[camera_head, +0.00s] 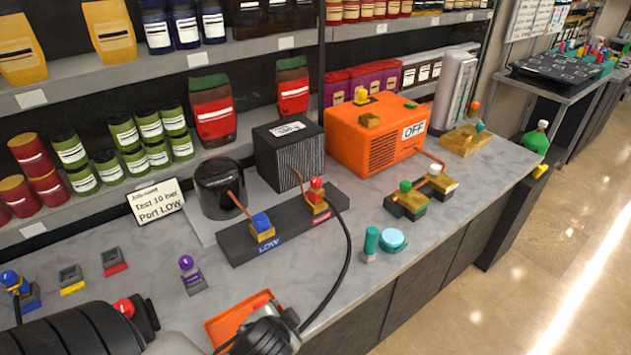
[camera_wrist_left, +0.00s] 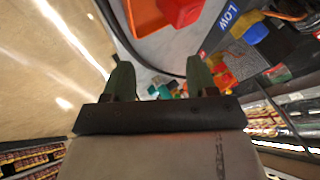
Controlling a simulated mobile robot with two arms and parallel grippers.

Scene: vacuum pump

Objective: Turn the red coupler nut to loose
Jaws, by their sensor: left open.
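The red coupler nut (camera_head: 316,184) sits on a brass block at the right end of the dark manifold (camera_head: 285,232), above a red label. A black hose runs from beside it toward the counter's front. In the left wrist view a red part on a yellow block (camera_wrist_left: 222,78), probably this nut, lies beyond the right finger. My left gripper (camera_wrist_left: 161,72) is open, with nothing visible between its two dark green fingers. In the head view its wrist is low at the front edge, left of the hose; its fingertips cannot be made out there. My right gripper is not in view.
A blue-topped fitting (camera_head: 262,224) stands at the manifold's LOW end. An orange tray (camera_head: 222,326) lies beside my left wrist. Behind are a black pump (camera_head: 220,188) and an orange machine (camera_head: 372,135) marked OFF.

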